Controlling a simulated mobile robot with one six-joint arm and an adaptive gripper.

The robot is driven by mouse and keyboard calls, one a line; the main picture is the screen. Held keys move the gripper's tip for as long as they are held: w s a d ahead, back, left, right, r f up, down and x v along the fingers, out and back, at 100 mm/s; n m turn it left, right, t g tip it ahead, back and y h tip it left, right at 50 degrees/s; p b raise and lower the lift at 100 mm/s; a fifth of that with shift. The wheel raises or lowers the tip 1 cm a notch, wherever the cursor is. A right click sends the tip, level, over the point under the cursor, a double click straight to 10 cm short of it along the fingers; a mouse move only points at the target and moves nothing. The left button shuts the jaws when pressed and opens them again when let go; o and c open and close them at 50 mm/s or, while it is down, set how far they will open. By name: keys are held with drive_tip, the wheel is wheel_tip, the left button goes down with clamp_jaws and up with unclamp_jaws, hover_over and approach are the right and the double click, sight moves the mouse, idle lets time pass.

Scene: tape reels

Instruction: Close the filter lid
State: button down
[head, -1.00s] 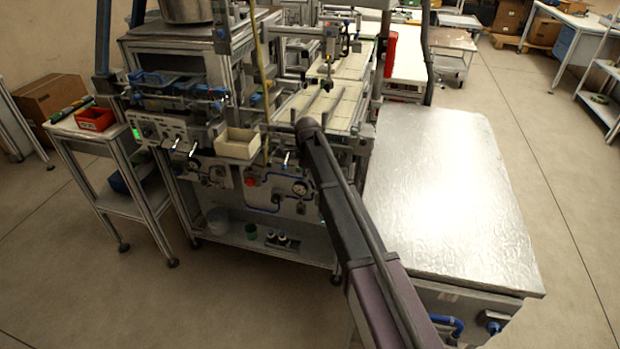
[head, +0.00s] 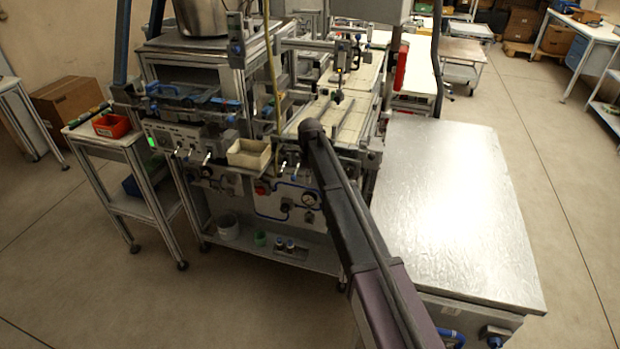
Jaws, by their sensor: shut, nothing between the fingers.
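I cannot tell for sure which part is the filter lid. A large flat silver metal top (head: 455,200) covers a cabinet at the right in the head view; it lies level, and no gap under it shows. Blue pipe fittings (head: 450,335) sit on the cabinet's front, low in the picture. My arm reaches up from the bottom middle and ends in view at a dark rounded joint in front of the machine. My gripper does not show; it is out of sight beyond or behind the arm.
A tape machine (head: 285,190) with gauges and levers stands at the middle left, with a cream open bin (head: 249,154) on its front. A side table with a red bin (head: 111,125) stands left of it. Floor is clear at the front left and far right.

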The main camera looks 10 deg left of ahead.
drive_tip(key=d+r+y+p, duration=0.3)
drive_tip(key=d+r+p, duration=0.1)
drive_tip(key=d, duration=0.8)
drive_tip(key=shift+s+r+p, duration=0.35)
drive_tip(key=shift+s+r, duration=0.05)
drive_tip(key=shift+r, duration=0.4)
drive_tip(key=shift+f, duration=0.15)
drive_tip(key=b+x, duration=1.3)
drive_tip(key=shift+a+f, duration=0.25)
drive_tip(key=shift+a, duration=0.1)
